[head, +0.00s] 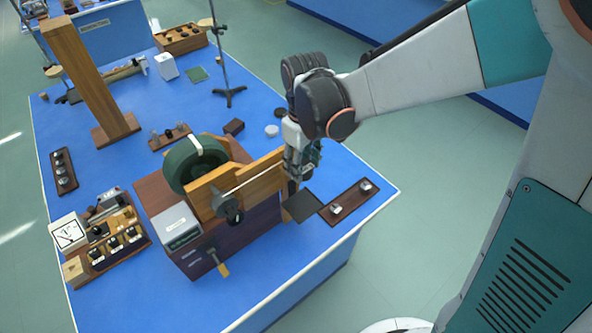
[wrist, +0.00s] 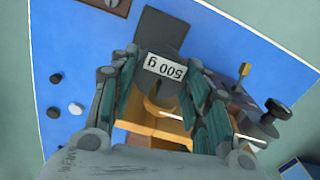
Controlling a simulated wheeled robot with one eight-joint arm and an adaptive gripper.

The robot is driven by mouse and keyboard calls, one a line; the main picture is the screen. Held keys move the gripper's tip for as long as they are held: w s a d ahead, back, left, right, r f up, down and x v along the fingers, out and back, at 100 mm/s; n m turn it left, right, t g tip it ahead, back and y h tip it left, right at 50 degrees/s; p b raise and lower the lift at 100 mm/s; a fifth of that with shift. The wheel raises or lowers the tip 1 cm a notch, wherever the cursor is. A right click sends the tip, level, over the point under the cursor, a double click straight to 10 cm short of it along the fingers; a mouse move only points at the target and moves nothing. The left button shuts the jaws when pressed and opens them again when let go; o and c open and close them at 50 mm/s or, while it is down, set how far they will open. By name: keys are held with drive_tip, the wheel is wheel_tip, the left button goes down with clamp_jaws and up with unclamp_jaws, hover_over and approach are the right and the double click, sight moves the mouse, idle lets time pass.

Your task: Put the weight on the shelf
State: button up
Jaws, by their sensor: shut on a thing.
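The weight (wrist: 168,67) is a dark grey piece with a white label reading "500 g", upside down in the wrist view. My gripper (wrist: 160,85) has its green-padded fingers on either side of the weight and is shut on it. In the head view my gripper (head: 294,178) points down at the right end of the wooden apparatus (head: 257,177), and the weight is mostly hidden there. I cannot tell which part is the shelf.
The apparatus carries a dark green wheel (head: 193,165), a black knob (head: 229,207) and a grey meter box (head: 181,228). A brown strip with terminals (head: 349,202) lies to the right. A stand (head: 229,92) rises behind. Small discs (head: 272,131) lie behind my gripper.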

wheel_tip(320, 180, down, 14)
drive_tip(key=b, duration=0.8)
drive_tip(key=shift+f+b, duration=0.2)
drive_tip(key=shift+b, duration=0.15)
drive_tip(key=shift+f, duration=0.15)
drive_tip(key=o, duration=1.5)
drive_tip(key=shift+c, duration=0.2)
wheel_tip(320, 180, up, 12)
drive_tip(key=p, duration=0.8)
